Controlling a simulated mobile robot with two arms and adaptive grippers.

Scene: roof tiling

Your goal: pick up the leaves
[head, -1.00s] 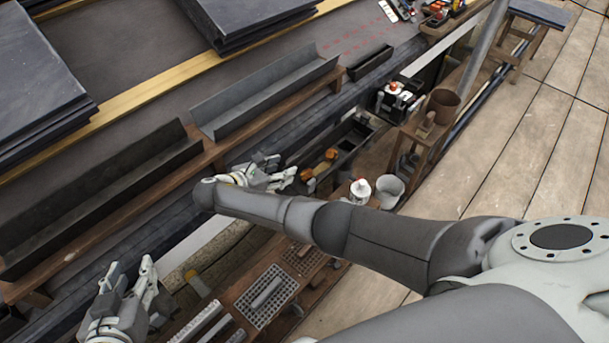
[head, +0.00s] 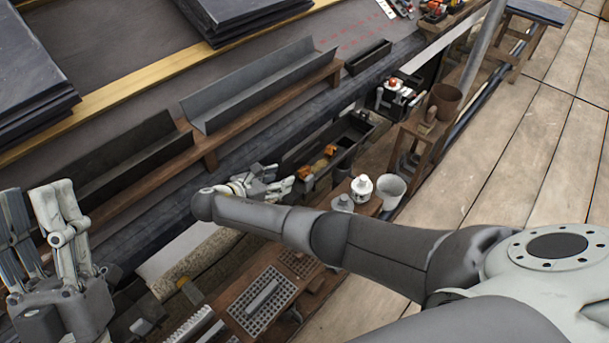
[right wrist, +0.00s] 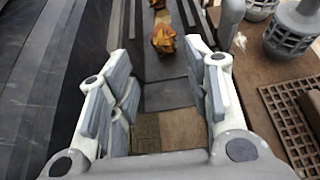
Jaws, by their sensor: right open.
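Orange-brown leaves (head: 319,167) lie in a dark open trough (head: 360,124), with another leaf clump (head: 330,150) just behind. In the right wrist view one leaf clump (right wrist: 163,39) shows beyond the fingertips, and a second (right wrist: 157,4) is cut by the top edge. My right gripper (head: 282,178) is open and empty, just left of the leaves and apart from them. In its wrist view the fingers (right wrist: 158,62) stand wide with the near clump roughly in line with the gap. My left gripper (head: 36,200) is open and empty at the far left, away from the leaves.
A white-capped bottle (head: 361,188) and a white bucket (head: 391,190) stand right of the trough. A grid tray (head: 264,300) lies on the lower bench. Slate stacks (head: 30,90) lie at upper left.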

